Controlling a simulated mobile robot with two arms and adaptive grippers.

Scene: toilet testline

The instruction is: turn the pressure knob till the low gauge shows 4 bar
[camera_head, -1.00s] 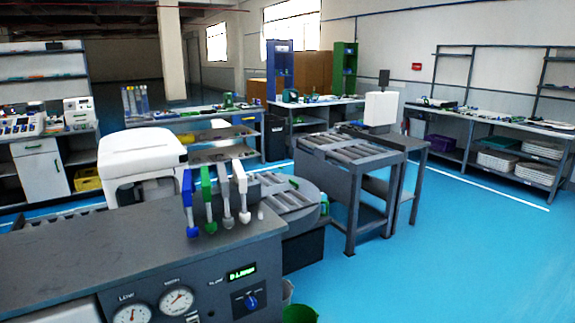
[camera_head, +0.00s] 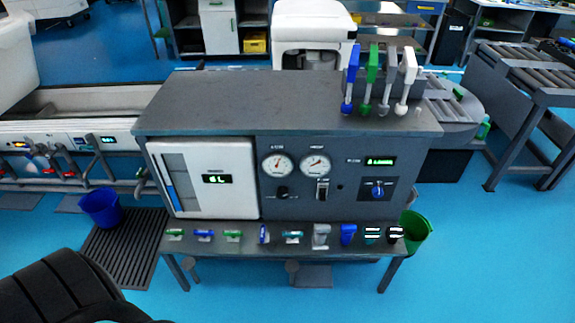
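A dark grey test bench with a front panel (camera_head: 345,205) stands in the middle of the view. It has two round white gauges side by side, the left gauge (camera_head: 278,165) and the right gauge (camera_head: 316,165). Their small labels and needle readings are too blurred to read surely. A small black knob (camera_head: 283,194) sits below the left gauge. A blue knob (camera_head: 377,189) sits on a dark plate further right, under a green display (camera_head: 380,161). Neither of my grippers shows.
A white panel with a display (camera_head: 216,180) fills the bench's left front. Several small fittings lie on the shelf (camera_head: 290,248) below. Blue and green handles stand on top at the right. A blue bucket (camera_head: 101,207) and green bucket (camera_head: 415,232) flank the bench. The front floor is largely clear.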

